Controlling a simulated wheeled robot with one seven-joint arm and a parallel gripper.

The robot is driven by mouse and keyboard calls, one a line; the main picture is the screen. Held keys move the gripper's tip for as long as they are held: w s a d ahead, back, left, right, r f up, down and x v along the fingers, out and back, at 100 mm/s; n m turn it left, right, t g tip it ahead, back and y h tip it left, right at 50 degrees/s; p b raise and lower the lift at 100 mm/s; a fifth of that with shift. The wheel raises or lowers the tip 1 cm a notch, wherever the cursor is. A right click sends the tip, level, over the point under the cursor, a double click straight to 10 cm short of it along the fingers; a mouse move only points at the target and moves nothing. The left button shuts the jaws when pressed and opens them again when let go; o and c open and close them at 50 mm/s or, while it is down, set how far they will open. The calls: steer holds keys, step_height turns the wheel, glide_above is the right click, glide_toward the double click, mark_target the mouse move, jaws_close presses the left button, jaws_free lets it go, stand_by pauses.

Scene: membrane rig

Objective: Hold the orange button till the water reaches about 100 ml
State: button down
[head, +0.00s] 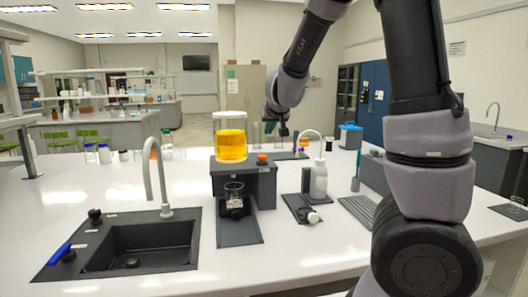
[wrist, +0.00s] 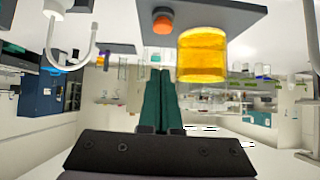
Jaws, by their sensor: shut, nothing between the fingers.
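The membrane rig is a dark box (head: 245,183) on the white bench. A clear jar of yellow liquid (head: 230,145) stands on top. The orange button (head: 262,159) is on the box top, right of the jar; it also shows in the wrist view (wrist: 162,22), beside the jar (wrist: 203,55).
A white wash bottle (head: 319,180) on a dark mat and a keyboard-like grey panel (head: 358,212) are to the right. The bench front is clear.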

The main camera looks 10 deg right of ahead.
steer(key=shift+x, duration=2.25)
glide_above(262, 159)
steer(key=f, duration=0.2)
steer(key=d+f, duration=0.1)
steer(key=shift+s+f, duration=0.2)
steer(key=shift+s, duration=0.2)
step_height(262, 159, down, 2)
steer(key=shift+a+f, duration=0.1)
steer(key=shift+f, duration=0.1)
steer(key=shift+w+a+f, duration=0.1)
steer(key=shift+f, duration=0.45)
